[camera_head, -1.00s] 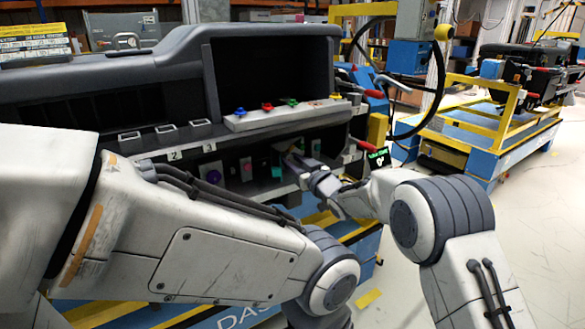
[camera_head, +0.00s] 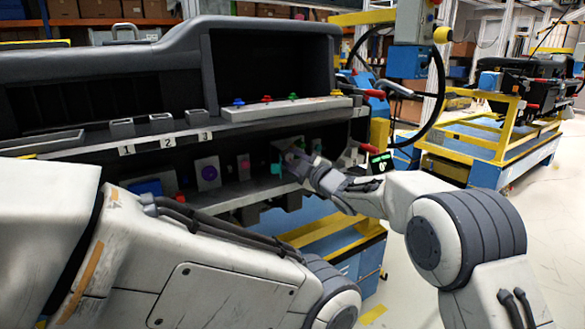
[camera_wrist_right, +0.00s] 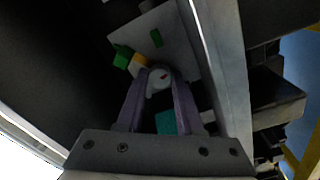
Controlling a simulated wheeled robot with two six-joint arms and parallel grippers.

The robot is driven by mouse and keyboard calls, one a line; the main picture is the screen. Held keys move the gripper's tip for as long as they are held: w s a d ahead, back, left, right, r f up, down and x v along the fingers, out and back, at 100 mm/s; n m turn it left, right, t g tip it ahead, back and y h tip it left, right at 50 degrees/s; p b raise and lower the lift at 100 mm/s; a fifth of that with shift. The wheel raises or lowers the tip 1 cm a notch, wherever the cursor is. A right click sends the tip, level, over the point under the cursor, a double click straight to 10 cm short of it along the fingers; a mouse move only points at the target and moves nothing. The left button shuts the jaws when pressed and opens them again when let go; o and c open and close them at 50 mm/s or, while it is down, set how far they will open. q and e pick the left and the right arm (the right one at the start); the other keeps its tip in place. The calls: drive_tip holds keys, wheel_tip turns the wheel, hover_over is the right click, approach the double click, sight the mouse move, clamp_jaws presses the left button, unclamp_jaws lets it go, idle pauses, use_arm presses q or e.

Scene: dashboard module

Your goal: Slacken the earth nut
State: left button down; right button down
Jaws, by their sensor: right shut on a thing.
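My right gripper (camera_head: 290,158) reaches the lower shelf of the dashboard module. In the right wrist view its two fingers (camera_wrist_right: 159,82) are closed around a small pale round part with a red mark (camera_wrist_right: 160,77), which appears to be the earth nut. In the head view the fingers hide the nut. My left arm crosses the lower left of the head view, and its gripper does not show.
A teal block (camera_wrist_right: 166,122) is close under the right fingers. The shelf edge runs just in front.

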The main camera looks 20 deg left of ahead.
drive_tip(key=n+b, duration=0.3)
drive_tip(key=n, duration=0.2)
drive_tip(key=shift+f+n+b, duration=0.15)
drive_tip(key=shift+n+b, duration=0.2)
drive_tip(key=shift+n, duration=0.05)
drive_tip(key=n+b, duration=0.2)
drive_tip(key=n, duration=0.3)
drive_tip(key=shift+s+a+g+b, duration=0.1)
drive_tip(key=shift+g+b, duration=0.25)
drive_tip(key=shift+g, duration=0.05)
drive_tip(key=shift+n, duration=0.3)
drive_tip(key=c, duration=0.8)
unclamp_jaws()
drive_tip(key=shift+c, duration=0.2)
drive_tip(key=shift+s+d, duration=0.1)
drive_tip(key=shift+d, duration=0.25)
drive_tip(key=v, duration=0.9)
drive_tip(key=shift+s+d+b, duration=0.3)
drive_tip(key=shift+s+b, duration=0.05)
